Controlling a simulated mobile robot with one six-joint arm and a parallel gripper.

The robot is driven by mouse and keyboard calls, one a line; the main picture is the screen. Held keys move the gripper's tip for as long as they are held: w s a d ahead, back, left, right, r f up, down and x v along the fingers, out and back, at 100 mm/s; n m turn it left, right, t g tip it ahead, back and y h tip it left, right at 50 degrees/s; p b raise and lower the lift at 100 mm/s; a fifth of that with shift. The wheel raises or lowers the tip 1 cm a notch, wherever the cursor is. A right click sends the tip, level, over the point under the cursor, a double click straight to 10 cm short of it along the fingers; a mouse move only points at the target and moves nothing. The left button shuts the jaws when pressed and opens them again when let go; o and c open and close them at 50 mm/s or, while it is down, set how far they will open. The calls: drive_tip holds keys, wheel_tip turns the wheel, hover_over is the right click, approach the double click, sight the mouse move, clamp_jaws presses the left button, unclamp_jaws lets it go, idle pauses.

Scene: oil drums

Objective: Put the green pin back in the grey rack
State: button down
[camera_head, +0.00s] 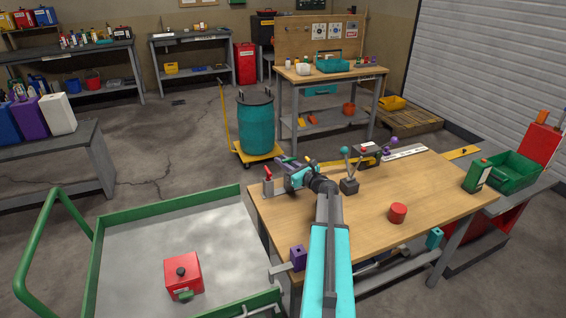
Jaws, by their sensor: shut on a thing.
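My gripper (288,172) is at the far left part of the wooden workbench (437,196). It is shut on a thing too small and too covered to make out. A small grey block with a red upright part (267,182) stands just left of it. A dark grey block (349,186) stands to its right, with a thin upright stem topped by a green-teal ball (344,150). I cannot tell for sure which of these blocks is the grey rack, or whether that ball belongs to the green pin.
A purple-topped stem (392,141) and a pale strip (404,152) are at the bench's back edge. A green-framed cart (98,262) carries a red box (183,277). The bench's middle is mostly clear.

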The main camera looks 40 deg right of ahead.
drive_tip(key=shift+f+b, duration=1.4)
idle(0.4)
drive_tip(key=c, duration=0.9)
unclamp_jaws()
drive_tip(key=shift+c, duration=0.2)
drive_tip(key=shift+r, duration=1.65)
drive_tip(key=shift+r+p, duration=0.65)
drive_tip(key=shift+r, duration=2.25)
